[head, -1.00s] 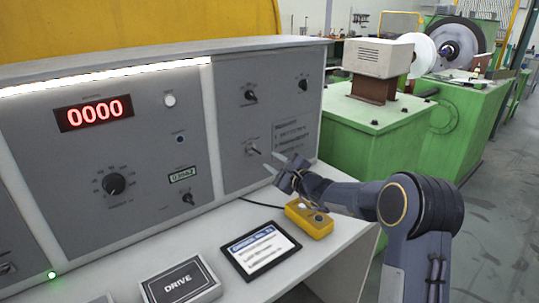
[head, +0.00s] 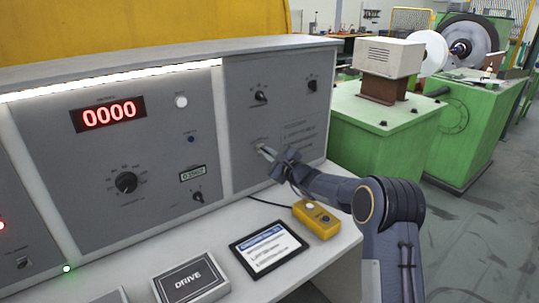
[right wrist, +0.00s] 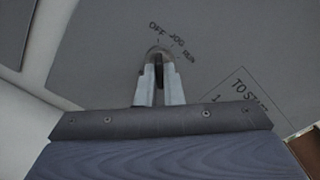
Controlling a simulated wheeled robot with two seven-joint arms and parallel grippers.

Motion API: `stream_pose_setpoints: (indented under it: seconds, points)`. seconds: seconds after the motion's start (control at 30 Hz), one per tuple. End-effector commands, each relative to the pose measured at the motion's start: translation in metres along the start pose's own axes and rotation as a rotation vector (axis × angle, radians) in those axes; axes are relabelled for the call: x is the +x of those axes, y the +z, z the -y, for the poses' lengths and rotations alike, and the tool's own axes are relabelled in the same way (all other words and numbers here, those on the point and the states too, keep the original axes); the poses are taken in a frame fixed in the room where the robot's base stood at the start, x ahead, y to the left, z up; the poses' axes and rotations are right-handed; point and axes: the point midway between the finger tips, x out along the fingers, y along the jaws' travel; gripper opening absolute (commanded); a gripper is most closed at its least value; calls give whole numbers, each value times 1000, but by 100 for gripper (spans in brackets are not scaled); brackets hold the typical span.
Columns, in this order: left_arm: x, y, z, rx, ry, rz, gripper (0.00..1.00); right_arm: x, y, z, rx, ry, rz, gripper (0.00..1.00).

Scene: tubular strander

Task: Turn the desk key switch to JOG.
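The key switch (right wrist: 158,53) is on the right-hand grey desk panel, with OFF, JOG and RUN printed in an arc beside it in the right wrist view. Its dark key stands nearly upright in that picture; which label it points to is hard to tell. My right gripper (right wrist: 159,78) has a finger on each side of the key, closed in on it. In the head view my right gripper (head: 267,152) reaches the panel from the right and largely hides the switch. My left gripper is not in view.
A printed notice (head: 303,138) is right of the switch. Knobs (head: 261,97) sit above it. On the desk below are a yellow box (head: 317,220), a tablet (head: 269,250) and a DRIVE box (head: 190,279). Green machinery (head: 384,135) stands to the right.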

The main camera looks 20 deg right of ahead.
Motion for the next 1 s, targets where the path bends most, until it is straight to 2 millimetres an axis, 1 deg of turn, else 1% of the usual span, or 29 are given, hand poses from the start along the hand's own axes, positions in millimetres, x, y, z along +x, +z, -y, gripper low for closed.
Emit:
stream_pose_setpoints:
  seconds: [0.27, 0.47, 0.67, 1.0]
  points:
    - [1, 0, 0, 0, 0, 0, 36, 0, 0, -1, 5, 1, 0, 0]
    - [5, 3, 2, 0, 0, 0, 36, 0, -2, -1, 54, 0, 1, 0]
    - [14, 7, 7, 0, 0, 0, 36, -1, -2, -2, 176, -2, 1, 0]
    - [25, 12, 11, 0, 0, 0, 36, 0, -2, -1, 464, -1, 0, 0]
